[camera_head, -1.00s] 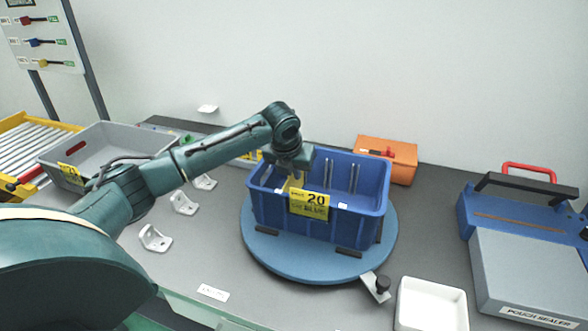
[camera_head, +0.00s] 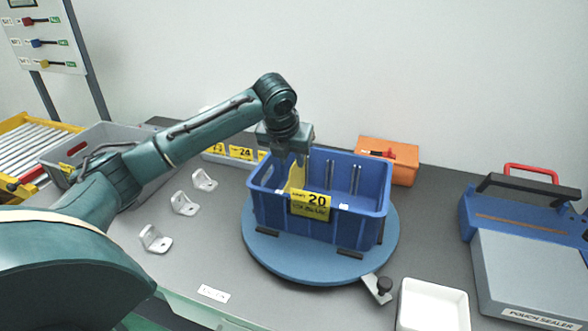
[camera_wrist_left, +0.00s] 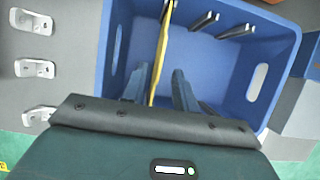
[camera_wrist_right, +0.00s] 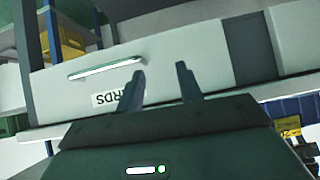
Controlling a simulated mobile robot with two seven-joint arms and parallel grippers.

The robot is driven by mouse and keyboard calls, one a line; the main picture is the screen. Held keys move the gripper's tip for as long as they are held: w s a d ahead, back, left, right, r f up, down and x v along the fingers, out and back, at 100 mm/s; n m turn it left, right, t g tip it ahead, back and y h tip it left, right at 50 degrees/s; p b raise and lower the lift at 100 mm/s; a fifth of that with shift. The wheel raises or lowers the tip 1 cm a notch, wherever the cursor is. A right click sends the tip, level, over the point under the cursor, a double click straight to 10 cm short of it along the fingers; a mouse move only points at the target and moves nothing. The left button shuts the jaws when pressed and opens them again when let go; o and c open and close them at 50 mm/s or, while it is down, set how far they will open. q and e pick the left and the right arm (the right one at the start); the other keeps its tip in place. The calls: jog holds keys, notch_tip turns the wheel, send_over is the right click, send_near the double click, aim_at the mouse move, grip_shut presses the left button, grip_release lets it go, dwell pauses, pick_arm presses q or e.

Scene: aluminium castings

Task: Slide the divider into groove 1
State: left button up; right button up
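The yellow divider (camera_head: 298,174) stands upright in the blue bin (camera_head: 345,222), toward its left end. In the left wrist view the divider (camera_wrist_left: 161,52) shows as a thin strip, its far end at the leftmost visible groove rail. More metal rails (camera_wrist_left: 204,20) run along the far wall to its right. My left gripper (camera_head: 291,158) is over the bin's left part. Its fingers (camera_wrist_left: 159,88) are spread, with the divider's near end between them and a gap on each side. My right gripper (camera_wrist_right: 160,80) is open and empty, outside the head view.
The bin sits on a blue turntable (camera_head: 290,267) with a clamp (camera_head: 378,286) at front. An orange box (camera_head: 388,160) is behind, a white tray (camera_head: 432,306) and pouch sealer (camera_head: 520,265) at right. Several white brackets (camera_head: 184,204) lie left. The right wrist faces a pale cabinet front (camera_wrist_right: 185,55).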

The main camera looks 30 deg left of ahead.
pick_arm(q)
jog(key=v, duration=0.6)
jog(key=shift+s+r, duration=0.1)
dwell(0.3)
